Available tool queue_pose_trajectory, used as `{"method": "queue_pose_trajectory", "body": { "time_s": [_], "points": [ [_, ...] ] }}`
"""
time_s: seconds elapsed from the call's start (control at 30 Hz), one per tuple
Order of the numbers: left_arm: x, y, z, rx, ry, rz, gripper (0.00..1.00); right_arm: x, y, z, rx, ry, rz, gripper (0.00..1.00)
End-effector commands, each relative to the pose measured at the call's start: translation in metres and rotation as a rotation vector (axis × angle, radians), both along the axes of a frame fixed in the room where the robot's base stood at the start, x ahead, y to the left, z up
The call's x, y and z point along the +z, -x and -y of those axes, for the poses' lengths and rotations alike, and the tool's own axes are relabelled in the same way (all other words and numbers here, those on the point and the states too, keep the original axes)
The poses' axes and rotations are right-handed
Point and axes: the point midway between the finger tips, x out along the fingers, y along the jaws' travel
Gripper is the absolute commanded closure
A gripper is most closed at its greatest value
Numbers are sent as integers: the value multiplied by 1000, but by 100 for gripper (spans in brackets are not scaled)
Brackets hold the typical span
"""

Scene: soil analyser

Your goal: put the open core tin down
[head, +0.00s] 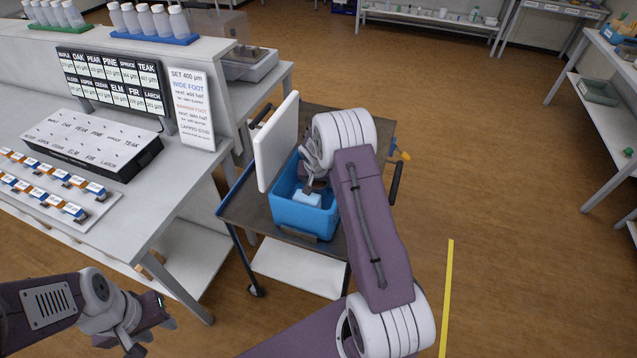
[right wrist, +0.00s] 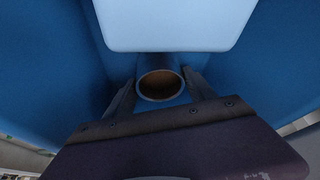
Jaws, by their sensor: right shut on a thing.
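The open core tin (right wrist: 142,69) is a short blue-grey tube with a round open mouth and brown matter inside. It shows in the right wrist view between the fingers of my right gripper (right wrist: 160,88), which is shut on it. In the head view my right gripper (head: 314,182) reaches down into a blue crate (head: 318,226) on a dark cart, and the tin cannot be made out there. Whether the tin touches the crate floor is unclear. My left gripper (head: 150,318) is at the lower left, away from the crate; its jaw opening is not clear.
A pale block (head: 307,201) lies in the crate and shows close beyond the tin in the right wrist view (right wrist: 170,25). A white upright panel (head: 275,143) stands at the crate's left. The cart (head: 237,207) stands beside a bench (head: 150,215) with label boards and bottles.

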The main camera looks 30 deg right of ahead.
Motion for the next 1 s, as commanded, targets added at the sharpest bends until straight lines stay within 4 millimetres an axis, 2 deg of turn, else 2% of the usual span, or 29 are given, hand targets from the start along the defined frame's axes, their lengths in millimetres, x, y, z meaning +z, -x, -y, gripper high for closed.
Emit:
{"method": "queue_pose_trajectory", "body": {
  "time_s": [0.07, 0.1, 0.17, 0.43, 0.57, 1.0],
  "points": [
    [-5, 0, 0, 0, 0, 0, 64, -4, 0, 0, 0, 0, 0, 92],
    [-3, 0, 0, 0, 0, 0, 64, -3, 0, 0, 0, 0, 0, 28],
    [-3, 0, 0, 0, 0, 0, 64, -2, 0, 0, 0, 0, 0, 15],
    [-2, 0, 0, 0, 0, 0, 64, -2, 0, 0, 0, 0, 0, 15],
    [4, 0, 0, 0, 0, 0, 64, 6, 1, -1, 0, 1, 1, 15],
    [3, 0, 0, 0, 0, 0, 64, 92, 31, -21, 0, 0, 2, 15]
  ]
}}
